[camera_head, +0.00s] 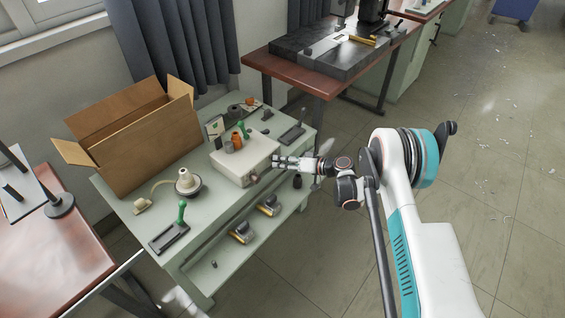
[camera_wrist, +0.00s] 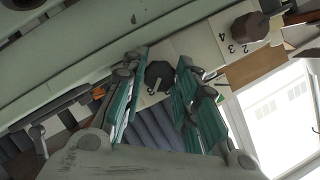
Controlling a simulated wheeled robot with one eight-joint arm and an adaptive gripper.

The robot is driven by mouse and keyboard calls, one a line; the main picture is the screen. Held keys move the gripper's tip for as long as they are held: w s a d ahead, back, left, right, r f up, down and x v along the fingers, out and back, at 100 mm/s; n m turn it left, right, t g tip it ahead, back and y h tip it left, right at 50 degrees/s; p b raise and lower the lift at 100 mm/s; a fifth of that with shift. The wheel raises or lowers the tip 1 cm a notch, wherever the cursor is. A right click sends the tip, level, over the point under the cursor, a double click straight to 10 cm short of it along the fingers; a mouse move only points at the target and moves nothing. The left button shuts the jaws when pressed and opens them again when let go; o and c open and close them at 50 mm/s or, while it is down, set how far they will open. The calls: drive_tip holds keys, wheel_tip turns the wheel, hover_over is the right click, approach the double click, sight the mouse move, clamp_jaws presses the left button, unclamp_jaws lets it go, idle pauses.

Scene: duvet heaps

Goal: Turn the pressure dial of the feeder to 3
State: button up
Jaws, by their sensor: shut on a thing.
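The feeder, a white box (camera_head: 238,160), stands on the pale green bench. Its front bears a free brown dial (camera_head: 253,178), with digits 2, 3 and 4 around the matching knob (camera_wrist: 252,28) in the wrist view. My gripper (camera_head: 277,163) is at the right part of the feeder's front. In the wrist view my gripper's teal finger pads (camera_wrist: 160,80) are shut on a second dark, many-sided dial (camera_wrist: 160,72). A light pointer shows on this held dial. Its scale is mostly hidden by the fingers, so its setting and label cannot be read.
An open cardboard box (camera_head: 150,135) stands at the back left of the bench (camera_head: 140,222). A spool (camera_head: 187,183), green-handled tools (camera_head: 180,218) and small parts lie around the feeder. Two yellow-grey tools (camera_head: 242,232) are on the lower shelf.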

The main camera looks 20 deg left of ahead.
drive_tip(key=o, duration=1.1)
drive_tip(key=shift+c, duration=0.2)
drive_tip(key=v, duration=1.2)
drive_tip(key=shift+d, duration=0.1)
